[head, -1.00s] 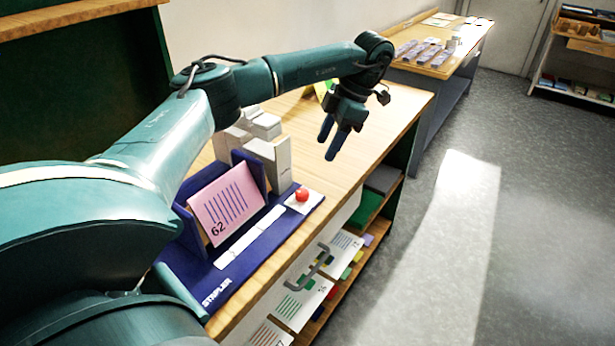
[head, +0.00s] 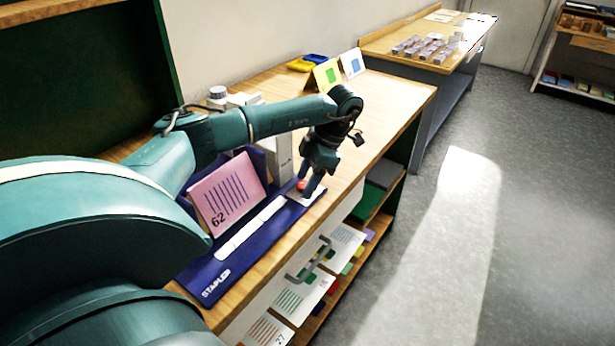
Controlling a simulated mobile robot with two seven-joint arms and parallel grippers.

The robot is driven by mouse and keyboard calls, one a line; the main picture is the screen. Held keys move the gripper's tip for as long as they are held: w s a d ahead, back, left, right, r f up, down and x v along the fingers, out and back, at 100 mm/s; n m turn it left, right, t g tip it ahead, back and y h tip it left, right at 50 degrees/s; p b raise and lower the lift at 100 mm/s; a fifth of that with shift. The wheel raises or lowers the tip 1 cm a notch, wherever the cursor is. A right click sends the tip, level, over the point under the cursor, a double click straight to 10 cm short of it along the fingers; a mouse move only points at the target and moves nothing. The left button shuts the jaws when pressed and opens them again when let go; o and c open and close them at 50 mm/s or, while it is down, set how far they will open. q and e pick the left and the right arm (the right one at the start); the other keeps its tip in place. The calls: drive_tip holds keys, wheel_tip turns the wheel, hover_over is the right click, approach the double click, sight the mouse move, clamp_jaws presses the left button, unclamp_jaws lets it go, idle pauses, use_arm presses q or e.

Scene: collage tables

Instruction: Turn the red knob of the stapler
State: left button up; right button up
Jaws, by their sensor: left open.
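The stapler is a dark blue base (head: 218,278) marked "STAPLER" on the wooden table, with a white and grey body (head: 277,152) behind it, partly hidden by my arm. A pink card (head: 228,194) with blue strokes and "62" leans on it. The red knob (head: 301,185) sits on a white plate at the right end of the base. My left gripper (head: 305,188) points down at the knob, its fingers open on either side of it in this view. Whether they touch it I cannot tell. My right gripper is out of the picture.
A second table (head: 400,40) lies beyond. The tabletop right of my gripper is clear.

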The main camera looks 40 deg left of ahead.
use_arm(q)
drive_tip(key=shift+c, duration=0.3)
drive_tip(key=c, duration=0.9)
drive_tip(key=shift+m, duration=0.3)
drive_tip(key=m+t, duration=0.1)
drive_tip(key=m, duration=0.1)
drive_tip(key=m+y, duration=0.1)
drive_tip(key=m, duration=0.2)
drive_tip(key=shift+s+d+t, duration=0.15)
drive_tip(key=shift+d+t, duration=0.05)
drive_tip(key=shift+t, duration=0.2)
drive_tip(key=m+t, duration=0.1)
drive_tip(key=m, duration=0.4)
drive_tip(key=shift+s+t+y, duration=0.15)
drive_tip(key=shift+t+y, duration=0.25)
drive_tip(key=shift+m, duration=0.3)
drive_tip(key=o, duration=1)
drive_tip(key=shift+c, duration=0.2)
